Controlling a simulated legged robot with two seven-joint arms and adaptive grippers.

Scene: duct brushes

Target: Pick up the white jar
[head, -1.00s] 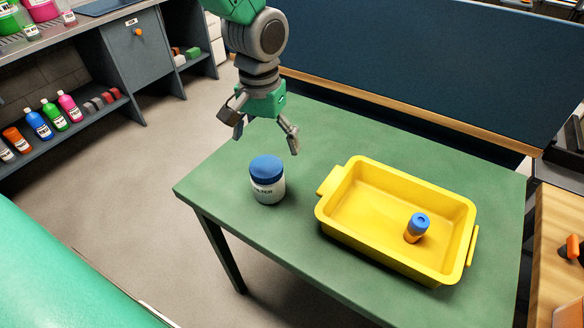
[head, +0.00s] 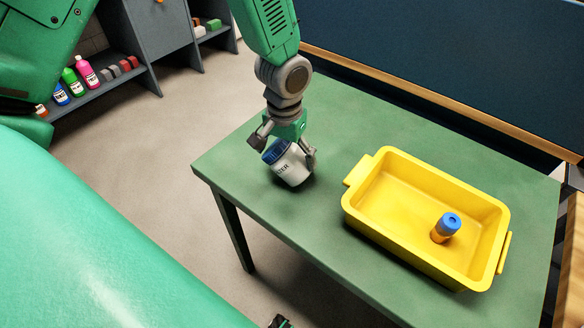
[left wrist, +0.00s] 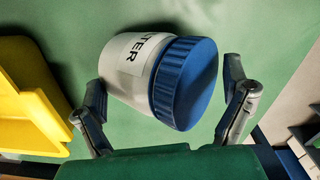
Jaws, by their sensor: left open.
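The white jar (head: 294,168) with a blue lid (head: 275,152) is at the near-left part of the green table. It is tilted, its lid leaning left in the head view. My left gripper (head: 285,153) is open around it, one finger by the lid and the other by the body on the right. In the left wrist view the jar's white body (left wrist: 131,65) and lid (left wrist: 186,84) lie between the spread fingers. I cannot tell whether a finger touches the jar.
A yellow tray (head: 388,228) stands on the green table (head: 345,115) to the right, with an orange bottle (head: 445,228) with a blue cap inside. A dark blue panel (head: 430,60) runs behind the table. The front-left table corner is bare.

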